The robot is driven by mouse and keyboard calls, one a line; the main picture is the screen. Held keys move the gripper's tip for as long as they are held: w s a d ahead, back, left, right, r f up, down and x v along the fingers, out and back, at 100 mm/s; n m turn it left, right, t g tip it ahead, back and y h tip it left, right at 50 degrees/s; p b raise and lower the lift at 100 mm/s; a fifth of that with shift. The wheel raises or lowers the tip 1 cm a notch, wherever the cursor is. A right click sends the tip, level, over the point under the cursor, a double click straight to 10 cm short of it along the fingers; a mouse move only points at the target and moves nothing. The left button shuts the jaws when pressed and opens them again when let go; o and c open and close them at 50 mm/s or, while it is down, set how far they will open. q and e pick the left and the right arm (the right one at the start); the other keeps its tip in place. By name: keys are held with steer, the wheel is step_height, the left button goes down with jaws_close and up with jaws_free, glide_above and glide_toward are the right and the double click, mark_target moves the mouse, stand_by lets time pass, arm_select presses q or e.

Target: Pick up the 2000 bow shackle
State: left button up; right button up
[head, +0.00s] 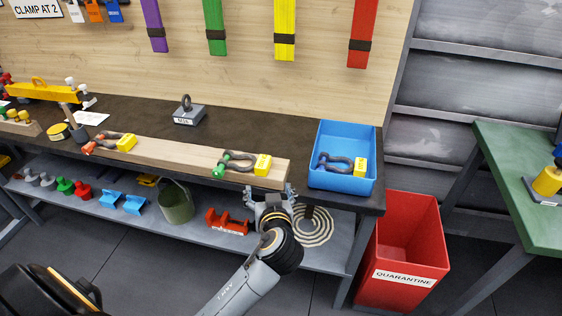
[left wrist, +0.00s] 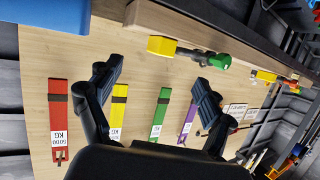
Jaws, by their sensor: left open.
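A bow shackle with a green pin and yellow tag (head: 238,162) lies on a wooden board (head: 170,154) on the dark bench. It also shows in the left wrist view (left wrist: 205,57). A second shackle with an orange-red pin and yellow tag (head: 108,142) lies further left on the board. A third shackle with a blue pin and yellow tag (head: 338,163) lies in a blue tray (head: 345,184). The tag numbers are too small to read. My left gripper (head: 270,192) is open and empty, in front of the bench edge, right of and below the green-pin shackle.
A grey block with an eye bolt (head: 187,113) stands behind the board. Coloured slings hang on the back wall. A red quarantine bin (head: 402,250) stands right of the bench. The lower shelf holds a green bucket (head: 176,200) and a red part (head: 227,222).

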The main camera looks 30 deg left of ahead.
arm_select(q)
step_height(320, 180, up, 2)
steer(key=p, duration=0.2)
glide_toward(262, 163)
steer(key=w+a, duration=0.1)
steer(key=w, duration=0.1)
steer(key=shift+w+a+f+n, duration=0.3)
steer(key=shift+a+f+n, duration=0.1)
steer(key=shift+x, duration=0.9)
steer(key=x, duration=0.3)
steer(key=shift+w+a, duration=0.2)
steer(key=shift+w, duration=0.15)
steer(key=shift+w+a+f, duration=0.3)
steer(key=shift+w, duration=0.1)
steer(key=shift+s+d, duration=0.1)
steer(key=c, duration=1.6)
jaws_close()
arm_select(e)
steer(key=r, duration=0.2)
steer(key=shift+a+r, duration=0.3)
steer(key=shift+r, duration=0.05)
arm_select(q)
steer(key=shift+s, duration=0.1)
